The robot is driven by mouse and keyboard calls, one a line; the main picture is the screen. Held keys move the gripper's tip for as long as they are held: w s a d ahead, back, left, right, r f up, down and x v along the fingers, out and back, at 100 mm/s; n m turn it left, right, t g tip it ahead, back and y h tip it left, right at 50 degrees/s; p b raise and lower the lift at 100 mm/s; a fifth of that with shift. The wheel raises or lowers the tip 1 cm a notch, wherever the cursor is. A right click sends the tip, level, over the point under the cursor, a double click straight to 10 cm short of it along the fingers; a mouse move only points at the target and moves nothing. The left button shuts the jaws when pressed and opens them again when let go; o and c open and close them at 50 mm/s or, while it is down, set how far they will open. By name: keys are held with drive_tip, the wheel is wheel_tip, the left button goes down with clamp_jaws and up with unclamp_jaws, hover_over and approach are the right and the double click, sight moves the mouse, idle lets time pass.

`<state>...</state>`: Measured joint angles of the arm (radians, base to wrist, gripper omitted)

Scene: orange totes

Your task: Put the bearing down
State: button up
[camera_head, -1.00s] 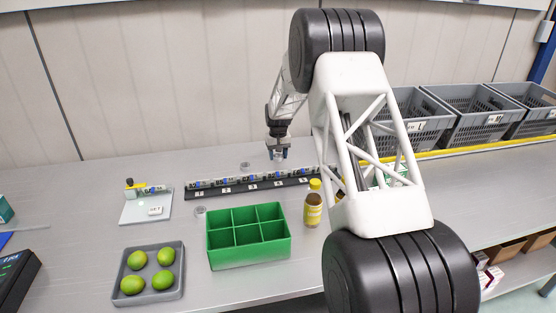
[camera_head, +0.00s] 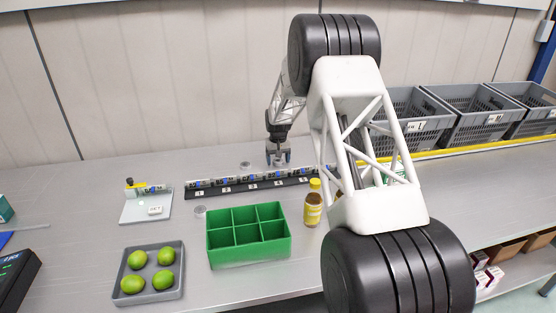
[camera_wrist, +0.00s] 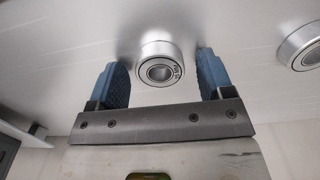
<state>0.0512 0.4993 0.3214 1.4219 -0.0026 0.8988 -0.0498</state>
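The bearing (camera_wrist: 160,68) is a silver ring with a dark seal and an open bore. In the wrist view it stands on the grey table surface, between the two blue fingers. My gripper (camera_wrist: 161,82) is open, with a gap between each finger and the bearing. In the head view my gripper (camera_head: 278,160) is low over the table behind the black rack, its fingers spread. I cannot make out the bearing between them there. A second bearing (camera_wrist: 304,46) is at the right edge of the wrist view.
The black labelled rack (camera_head: 250,186) lies in front of the gripper. A small silver ring (camera_head: 245,165) lies left of it. Nearer are a green divided box (camera_head: 248,256), a brown bottle (camera_head: 313,210) and a grey tray (camera_head: 152,298) of limes. Grey crates (camera_head: 410,143) stand right.

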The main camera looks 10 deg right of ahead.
sight(278, 160)
drive_tip(key=shift+r, duration=0.1)
wheel_tip(278, 160, up, 12)
idle(0.9)
idle(0.3)
drive_tip(key=shift+r, duration=0.1)
